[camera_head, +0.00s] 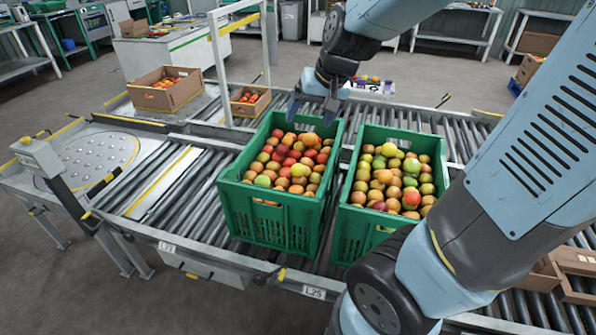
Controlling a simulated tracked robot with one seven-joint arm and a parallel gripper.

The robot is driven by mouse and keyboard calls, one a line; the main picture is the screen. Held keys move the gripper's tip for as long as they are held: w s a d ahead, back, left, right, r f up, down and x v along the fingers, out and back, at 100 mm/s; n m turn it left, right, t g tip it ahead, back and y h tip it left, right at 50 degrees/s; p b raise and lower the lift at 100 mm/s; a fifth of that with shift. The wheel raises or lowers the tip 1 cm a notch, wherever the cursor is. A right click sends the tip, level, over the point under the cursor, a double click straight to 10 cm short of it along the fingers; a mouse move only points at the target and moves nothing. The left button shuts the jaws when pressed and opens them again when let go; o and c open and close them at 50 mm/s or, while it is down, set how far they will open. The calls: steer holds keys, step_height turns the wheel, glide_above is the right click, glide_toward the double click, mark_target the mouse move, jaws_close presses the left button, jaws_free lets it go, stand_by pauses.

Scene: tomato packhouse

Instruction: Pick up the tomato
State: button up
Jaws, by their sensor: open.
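Many round tomatoes (291,163), red, orange and yellow-green, fill a left green crate (268,223) on the roller conveyor. More tomatoes (394,180), some greener, fill a right green crate (349,229) beside it. The picture does not single out one tomato. My gripper (312,111) is open and points down above the far edge of the left crate. It appears empty and apart from the tomatoes. My arm comes in from the right and covers part of the right crate's near right side.
The roller conveyor (190,200) runs across the view, with bare rollers left of the crates. Cardboard boxes of red fruit (166,97) (247,108) stand behind on the left. A white post frame (220,65) rises behind the left crate. Wooden crates (574,262) sit at lower right.

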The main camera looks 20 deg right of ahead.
steer(key=w+f+m, duration=0.1)
steer(key=w+f, duration=0.5)
steer(key=f, duration=0.2)
steer(key=m+h, duration=0.1)
steer(key=h, duration=0.3)
glide_toward(298, 166)
steer(key=shift+x, duration=5.5)
steer(key=shift+s, duration=0.15)
steer(key=c, duration=0.8)
steer(key=shift+c, duration=0.2)
